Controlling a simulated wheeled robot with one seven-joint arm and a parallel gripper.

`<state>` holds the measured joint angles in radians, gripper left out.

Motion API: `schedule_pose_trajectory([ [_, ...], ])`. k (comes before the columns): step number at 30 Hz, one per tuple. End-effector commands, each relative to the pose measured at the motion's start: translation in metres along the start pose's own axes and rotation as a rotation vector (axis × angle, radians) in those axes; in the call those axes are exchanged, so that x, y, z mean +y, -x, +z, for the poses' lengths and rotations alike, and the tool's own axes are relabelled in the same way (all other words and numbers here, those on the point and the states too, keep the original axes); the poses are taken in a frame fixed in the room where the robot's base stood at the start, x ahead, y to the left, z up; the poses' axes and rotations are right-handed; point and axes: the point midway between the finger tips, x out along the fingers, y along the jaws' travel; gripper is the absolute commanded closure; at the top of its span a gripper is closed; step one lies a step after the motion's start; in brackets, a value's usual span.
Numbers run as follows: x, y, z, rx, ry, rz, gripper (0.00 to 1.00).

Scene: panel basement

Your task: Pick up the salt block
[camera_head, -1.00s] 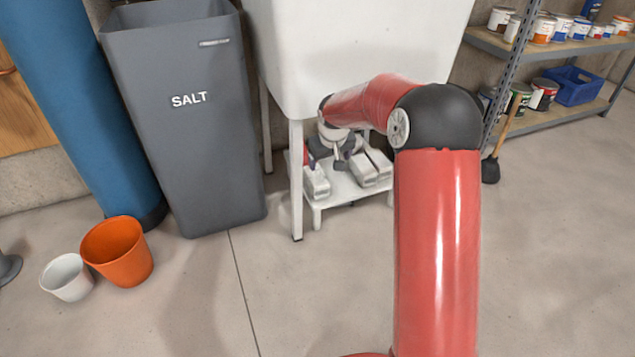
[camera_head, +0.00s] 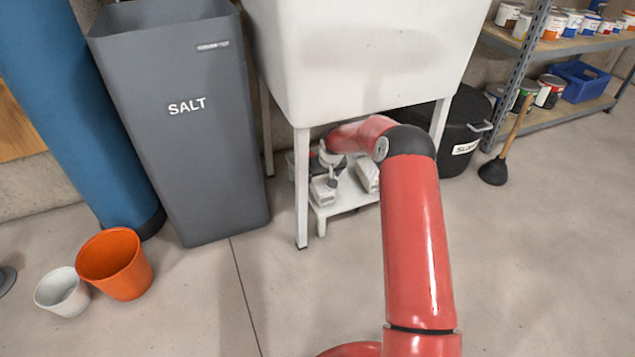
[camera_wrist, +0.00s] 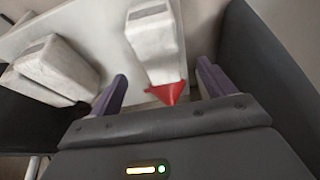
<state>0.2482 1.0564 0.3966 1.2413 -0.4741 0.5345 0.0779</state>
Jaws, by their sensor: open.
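Two pale, whitish blocks lie on a low white stand (camera_head: 345,208) under the sink. In the wrist view, one block (camera_wrist: 152,42) lies straight ahead, its near end lined up between my fingers. The other block (camera_wrist: 58,68) lies to the left, outside the left finger. They also show in the head view as a left block (camera_head: 322,191) and a partly hidden right block (camera_head: 367,176). I cannot tell which is the salt block. A red pointed piece (camera_wrist: 168,92) shows at the middle block's near end. My gripper (camera_wrist: 162,72) is open, with nothing clamped.
The white sink (camera_head: 360,60) and its front leg (camera_head: 301,190) closely surround my arm. A grey SALT bin (camera_head: 185,120) stands left. A black tub (camera_head: 462,135), a plunger (camera_head: 495,168) and a paint shelf (camera_head: 575,115) are right.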

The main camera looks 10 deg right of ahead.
Motion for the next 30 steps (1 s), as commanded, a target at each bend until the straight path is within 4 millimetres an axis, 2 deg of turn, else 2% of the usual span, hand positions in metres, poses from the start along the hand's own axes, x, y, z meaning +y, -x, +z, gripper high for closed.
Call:
schedule_pose_trajectory([
  [11,0.001,-0.039,0.001,-0.001,-0.002,-0.002,0.18],
  [18,0.001,-0.074,0.001,-0.001,-0.003,-0.003,0.18],
  [22,0.002,-0.081,0.001,-0.001,-0.002,-0.001,0.18],
  [28,0.002,-0.081,0.0,0.0,-0.002,-0.001,0.18],
  [30,0.002,-0.081,0.0,0.0,-0.002,-0.001,0.26],
])
